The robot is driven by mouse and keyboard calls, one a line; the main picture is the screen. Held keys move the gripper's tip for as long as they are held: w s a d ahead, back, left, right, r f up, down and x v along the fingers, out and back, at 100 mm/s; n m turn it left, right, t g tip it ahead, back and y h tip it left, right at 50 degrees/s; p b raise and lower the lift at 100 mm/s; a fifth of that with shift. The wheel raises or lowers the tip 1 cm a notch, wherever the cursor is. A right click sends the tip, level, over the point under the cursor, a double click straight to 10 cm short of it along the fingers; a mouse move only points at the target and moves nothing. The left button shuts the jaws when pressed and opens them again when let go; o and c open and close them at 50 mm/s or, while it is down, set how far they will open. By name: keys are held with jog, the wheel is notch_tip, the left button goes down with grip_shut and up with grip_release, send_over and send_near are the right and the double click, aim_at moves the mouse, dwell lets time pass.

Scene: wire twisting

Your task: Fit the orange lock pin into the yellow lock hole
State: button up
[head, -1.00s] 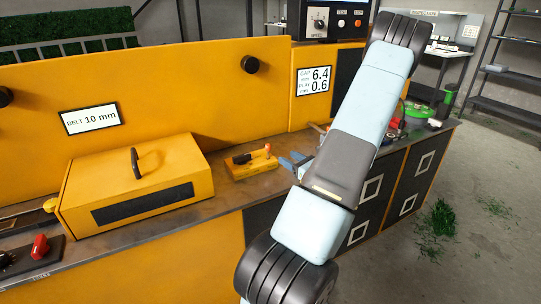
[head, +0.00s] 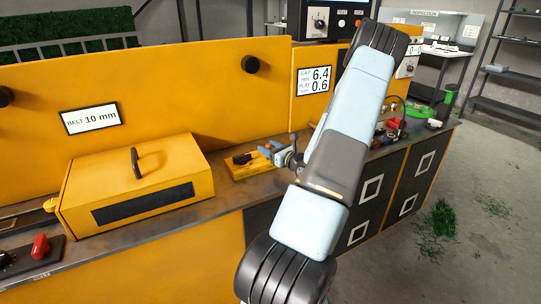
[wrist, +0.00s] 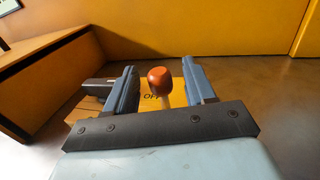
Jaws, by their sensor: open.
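The orange lock pin (wrist: 160,77) has a rounded orange head on a pale shaft. In the wrist view it stands between my two blue fingers, with a gap on each side; its lower end is hidden. Behind it is the yellow lock block (wrist: 178,97), partly covered by my fingers, with dark lettering. In the head view the block (head: 237,173) sits on the bench right of the yellow box. My gripper (head: 275,152) is open at the block's right end, its fingers around the pin without visible contact (wrist: 162,76). I cannot make out the lock hole.
A yellow box with a handle (head: 135,185) stands left of the block. A yellow wall panel (head: 200,90) rises behind the bench. Red and green items (head: 418,111) lie farther right on the bench. The bench top (head: 222,203) in front of the block is narrow and bare.

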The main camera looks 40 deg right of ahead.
jog(key=shift+w, duration=0.3)
grip_shut()
dwell(0.3)
